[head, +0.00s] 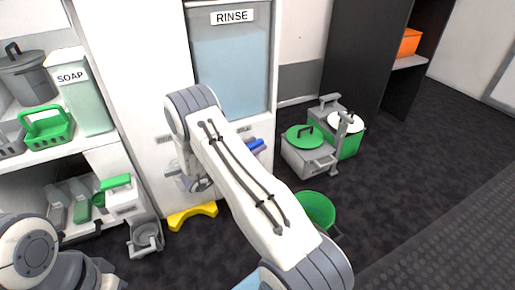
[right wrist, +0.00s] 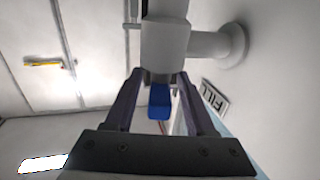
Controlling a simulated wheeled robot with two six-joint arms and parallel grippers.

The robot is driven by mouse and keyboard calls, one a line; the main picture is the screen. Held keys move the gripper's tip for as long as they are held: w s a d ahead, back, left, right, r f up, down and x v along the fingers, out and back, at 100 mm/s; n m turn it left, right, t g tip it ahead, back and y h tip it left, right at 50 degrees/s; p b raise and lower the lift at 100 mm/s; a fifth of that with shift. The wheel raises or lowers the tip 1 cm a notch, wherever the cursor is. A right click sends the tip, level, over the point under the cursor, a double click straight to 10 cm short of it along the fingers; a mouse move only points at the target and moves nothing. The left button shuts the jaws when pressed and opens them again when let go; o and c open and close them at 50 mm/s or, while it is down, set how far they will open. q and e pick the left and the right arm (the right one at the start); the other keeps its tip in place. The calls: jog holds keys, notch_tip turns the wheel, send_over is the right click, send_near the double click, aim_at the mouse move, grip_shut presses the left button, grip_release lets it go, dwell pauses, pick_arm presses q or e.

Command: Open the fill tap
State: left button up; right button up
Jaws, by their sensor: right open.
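The fill tap (right wrist: 166,40) is a pale grey body with a side pipe that meets the wall at a round flange. Its blue lever (right wrist: 159,100) points toward my wrist camera. My right gripper (right wrist: 160,76) is open, with one dark finger on each side of the lever and a visible gap on both sides. In the head view my right gripper (head: 192,178) is small, partly covered by my own arm, and the fill tap cannot be made out there. My left arm shows at the lower left, but its gripper does not show.
A FILL sign (right wrist: 214,97) is on the wall beside the tap. A RINSE panel (head: 232,62) is behind my right arm. Shelves with a green basket (head: 46,130) stand left. The floor at right is clear.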

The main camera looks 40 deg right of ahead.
jog(key=shift+d+b, duration=0.3)
jog(key=shift+d, duration=0.75)
grip_shut()
jog(key=shift+r, duration=0.1)
